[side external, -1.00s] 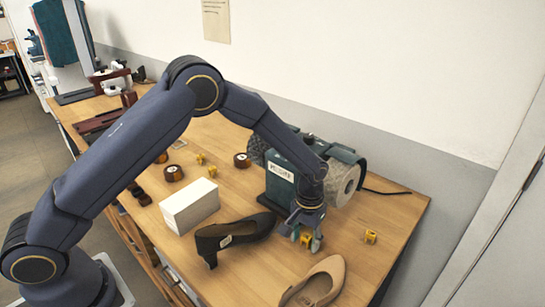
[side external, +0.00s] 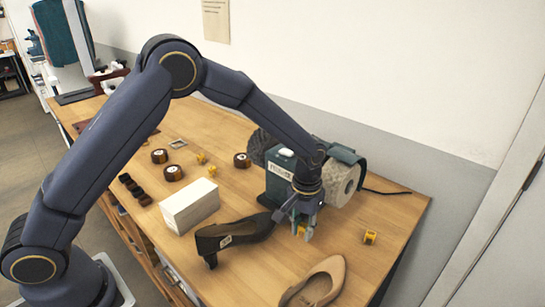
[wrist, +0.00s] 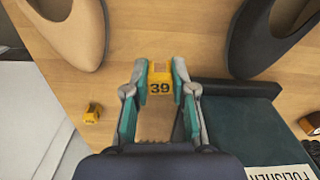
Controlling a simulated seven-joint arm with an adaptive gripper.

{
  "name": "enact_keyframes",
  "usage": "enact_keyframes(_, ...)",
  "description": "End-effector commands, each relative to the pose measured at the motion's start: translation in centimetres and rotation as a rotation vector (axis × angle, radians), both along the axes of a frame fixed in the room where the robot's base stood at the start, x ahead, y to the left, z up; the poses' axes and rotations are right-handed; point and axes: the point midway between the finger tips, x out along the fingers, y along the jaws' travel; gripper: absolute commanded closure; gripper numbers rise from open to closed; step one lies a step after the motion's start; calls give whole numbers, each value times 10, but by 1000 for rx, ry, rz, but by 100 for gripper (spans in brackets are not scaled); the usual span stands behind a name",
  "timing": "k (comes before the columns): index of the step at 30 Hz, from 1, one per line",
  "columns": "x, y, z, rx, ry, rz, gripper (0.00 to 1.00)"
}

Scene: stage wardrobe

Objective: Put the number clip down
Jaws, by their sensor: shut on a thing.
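The number clip (wrist: 160,86) is a small yellow block marked 39. My gripper (wrist: 160,72) is shut on it, with one teal-padded finger on each side. In the side external view the clip (side external: 301,230) shows as a bit of yellow between the fingertips of my gripper (side external: 303,231), over the table in front of the polisher. I cannot tell how far its underside is from the wood. Another yellow clip (side external: 370,237) lies on the table to the right; it also shows in the wrist view (wrist: 92,112).
The green polisher (side external: 281,178) stands close behind my gripper. A black shoe (side external: 236,235) lies to the left, a tan shoe (side external: 318,282) in front. A white box (side external: 189,206), brown rolls (side external: 173,173) and small yellow clips (side external: 202,158) are farther left.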

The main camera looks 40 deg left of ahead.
Motion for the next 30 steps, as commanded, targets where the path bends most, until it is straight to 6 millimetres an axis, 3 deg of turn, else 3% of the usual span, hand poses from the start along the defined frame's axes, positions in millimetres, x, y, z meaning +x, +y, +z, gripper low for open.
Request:
enact_keyframes(3, -25, 7, 33, -1, -5, 0, 89)
enact_keyframes(6, -49, 13, 54, -1, -2, 0, 89)
enact_keyframes(12, -95, 25, 73, -1, -2, 0, 89)
enact_keyframes(22, -140, 40, 84, 0, -1, -16, 89)
enact_keyframes(26, -157, 70, 97, -1, -5, 37, 89)
enact_keyframes(30, -178, 123, 121, -2, -8, 181, 89)
